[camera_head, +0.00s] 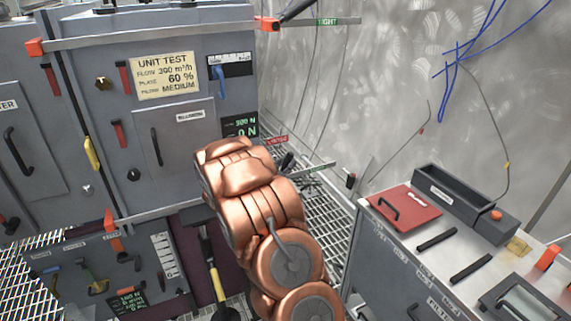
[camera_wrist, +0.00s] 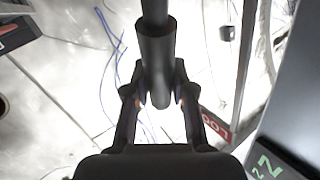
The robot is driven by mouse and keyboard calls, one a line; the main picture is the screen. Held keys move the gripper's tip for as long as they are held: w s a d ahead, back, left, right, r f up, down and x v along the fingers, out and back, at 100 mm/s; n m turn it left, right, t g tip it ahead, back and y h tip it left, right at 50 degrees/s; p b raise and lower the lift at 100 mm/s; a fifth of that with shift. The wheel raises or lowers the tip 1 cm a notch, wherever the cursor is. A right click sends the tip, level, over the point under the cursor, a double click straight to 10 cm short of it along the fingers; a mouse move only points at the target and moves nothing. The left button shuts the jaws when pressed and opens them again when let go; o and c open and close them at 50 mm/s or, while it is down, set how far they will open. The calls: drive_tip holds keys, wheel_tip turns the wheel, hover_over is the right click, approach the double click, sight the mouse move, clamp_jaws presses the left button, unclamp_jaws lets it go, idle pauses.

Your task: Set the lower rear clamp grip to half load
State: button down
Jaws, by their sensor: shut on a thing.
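In the wrist view my gripper (camera_wrist: 159,98) is shut on a dark cylindrical grip (camera_wrist: 157,50), with one finger on each side of it. The grip runs up out of the top of that view. A red tag (camera_wrist: 214,125) with white letters and a green-digit display (camera_wrist: 266,166) are to its right. In the head view my copper arm hides the gripper and the held grip. Beside the arm there are a green-digit display (camera_head: 240,127), a red tag (camera_head: 277,140) and a lower green tag (camera_head: 320,167). I cannot tell the load reading fully.
The grey cabinet (camera_head: 188,165) with a UNIT TEST card (camera_head: 168,75) stands left of my arm. An upper clamp bar (camera_head: 150,33) crosses its top. A bench (camera_head: 440,240) with a red panel (camera_head: 403,212) and black tray (camera_head: 465,200) is at right. Blue cables (camera_head: 455,60) hang by the wall.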

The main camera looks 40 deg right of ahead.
drive_tip(key=shift+s+d+f+m+y+p, duration=0.1)
drive_tip(key=shift+s+d+m+y+p, duration=0.05)
drive_tip(key=shift+d+m+y+p, duration=0.15)
drive_tip(key=shift+s+d+f+m+y+p, duration=0.1)
drive_tip(key=shift+s+d+y+p, duration=0.05)
drive_tip(key=shift+d+y, duration=0.25)
drive_tip(key=shift+s+d+f+m+y+p, duration=0.25)
drive_tip(key=shift+d+f+m+y+p, duration=0.45)
drive_tip(key=shift+y+p, duration=0.5)
drive_tip(key=shift+s+d+f+m+y+p, duration=0.25)
drive_tip(key=shift+d+f+m+y+p, duration=0.15)
drive_tip(key=shift+d+f+y+p, duration=0.55)
drive_tip(key=shift+a+f+y, duration=0.1)
drive_tip(key=shift+a+y, duration=0.05)
drive_tip(key=shift+y, duration=0.1)
drive_tip(key=c, duration=0.9)
unclamp_jaws()
drive_tip(key=shift+c, duration=0.2)
drive_tip(key=v, duration=1.2)
